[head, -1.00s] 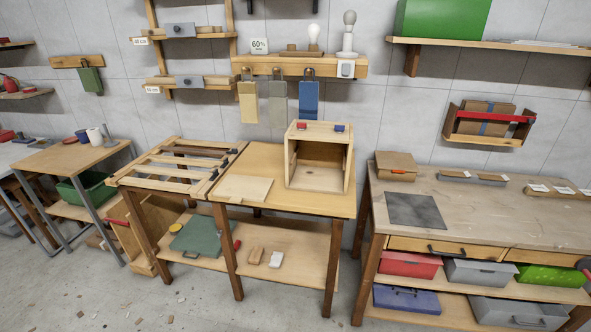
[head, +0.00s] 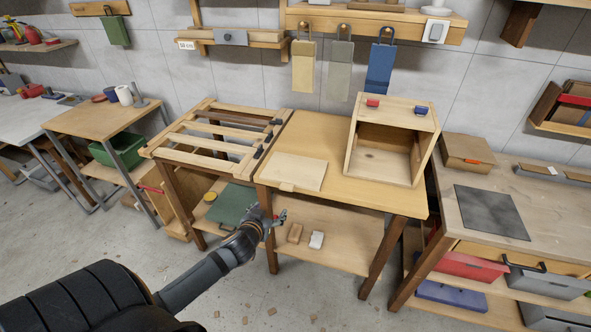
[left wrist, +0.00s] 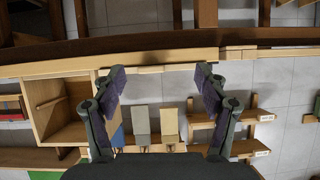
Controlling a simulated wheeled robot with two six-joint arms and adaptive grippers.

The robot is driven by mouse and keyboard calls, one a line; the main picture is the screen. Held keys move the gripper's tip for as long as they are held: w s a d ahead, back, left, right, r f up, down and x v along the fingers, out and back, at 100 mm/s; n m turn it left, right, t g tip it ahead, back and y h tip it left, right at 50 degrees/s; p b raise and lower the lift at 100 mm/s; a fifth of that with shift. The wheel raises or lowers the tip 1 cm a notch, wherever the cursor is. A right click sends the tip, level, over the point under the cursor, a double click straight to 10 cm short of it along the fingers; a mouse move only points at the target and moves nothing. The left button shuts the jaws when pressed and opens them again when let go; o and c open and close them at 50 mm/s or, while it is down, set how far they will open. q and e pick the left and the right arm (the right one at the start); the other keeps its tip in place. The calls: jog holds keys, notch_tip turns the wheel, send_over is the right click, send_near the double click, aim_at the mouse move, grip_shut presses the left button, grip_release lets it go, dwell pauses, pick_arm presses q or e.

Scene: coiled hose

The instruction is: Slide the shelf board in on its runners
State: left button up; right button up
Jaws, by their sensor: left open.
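The pale shelf board (head: 302,172) lies flat on the wooden table (head: 340,196), with a small tab at its front edge. My right gripper is not in view.
A slatted wooden frame (head: 213,146) adjoins the table on the left. A red and a blue item (head: 421,110) sit on the cabinet. A workbench (head: 465,190) stands to the right. A lower shelf (head: 340,238) holds small blocks. The tabletop before the cabinet is clear.

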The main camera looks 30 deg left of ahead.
pick_arm(q)
send_near(287, 187)
jog(key=shift+t, duration=0.4)
jog(key=x, duration=0.8)
jog(key=shift+s+a+f+p, duration=0.1)
jog(key=shift+s+f+p, duration=0.1)
jog(key=shift+f+p, duration=0.15)
jog(key=shift+s+r, duration=0.1)
jog(key=shift+c, duration=0.9)
jog(key=c, duration=1.2)
